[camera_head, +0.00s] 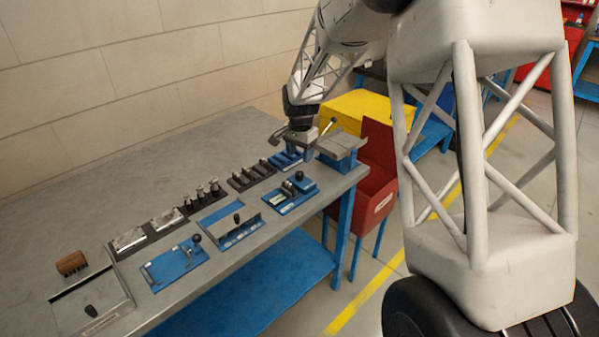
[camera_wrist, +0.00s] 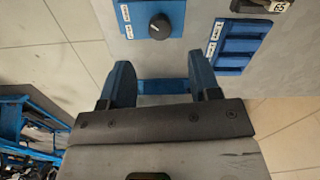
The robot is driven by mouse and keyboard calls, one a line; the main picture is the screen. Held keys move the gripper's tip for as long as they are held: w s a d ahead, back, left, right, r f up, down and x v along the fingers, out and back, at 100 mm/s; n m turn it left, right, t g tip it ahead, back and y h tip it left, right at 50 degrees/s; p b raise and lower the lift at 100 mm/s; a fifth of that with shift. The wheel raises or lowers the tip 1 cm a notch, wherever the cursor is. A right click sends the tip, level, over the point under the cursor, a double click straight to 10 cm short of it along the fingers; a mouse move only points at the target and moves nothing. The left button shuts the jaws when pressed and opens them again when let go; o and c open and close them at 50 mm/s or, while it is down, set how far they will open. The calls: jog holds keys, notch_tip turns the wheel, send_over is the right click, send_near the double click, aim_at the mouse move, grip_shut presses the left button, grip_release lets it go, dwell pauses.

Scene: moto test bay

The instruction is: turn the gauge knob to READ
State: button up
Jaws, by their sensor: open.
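A round black knob (camera_wrist: 160,26) with a white pointer line sits on a blue plate (camera_wrist: 143,12) at the top of the wrist view. The plate carries two small white labels left of the knob, too small to read. The pointer slants toward the upper left. My gripper (camera_wrist: 162,84) has two blue fingers, spread apart with nothing held between them, and the knob lies beyond the fingertips, apart from them. In the head view my gripper (camera_head: 299,143) is over the far right end of the bench, and I cannot make out this knob there.
The grey bench (camera_head: 75,210) holds a row of blue fixtures and dark racks. A blue slotted tray (camera_wrist: 237,46) is right of the knob plate. A grey raised block (camera_head: 340,145) stands right of my gripper. A red bin (camera_head: 375,185) and yellow box (camera_head: 362,108) are beyond the bench.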

aim_at(299, 173)
jog(key=shift+f, duration=3.85)
jog(key=c, duration=0.9)
